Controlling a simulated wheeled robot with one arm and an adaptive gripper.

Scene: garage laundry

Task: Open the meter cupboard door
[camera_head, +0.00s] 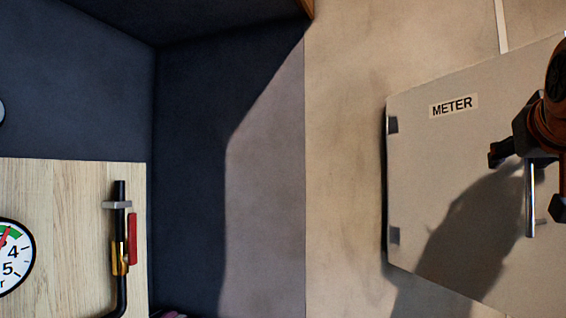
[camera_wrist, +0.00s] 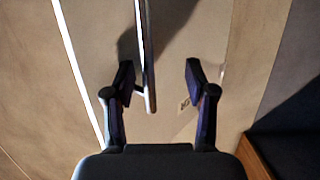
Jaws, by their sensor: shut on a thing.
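The meter cupboard door (camera_head: 430,190) is a pale panel with a METER label (camera_head: 453,106) near its top left and hinges on its left side. It widens towards the right in the head view, so its handle side looks swung out towards me; the right edge is out of frame. The door handle (camera_head: 531,200) is an upright metal bar, also seen in the wrist view (camera_wrist: 149,60). My gripper (camera_head: 528,181) is at the handle, and in the wrist view its fingers (camera_wrist: 159,78) sit either side of the bar. It is shut on the handle, though the finger contact is unclear.
A dark wall recess and a beige wall strip (camera_head: 340,150) lie left of the door. Further left, a wooden board (camera_head: 75,240) carries a gauge (camera_head: 12,258) and a black pipe (camera_head: 121,225) with a red lever (camera_head: 132,240). The space before the hinge side looks clear.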

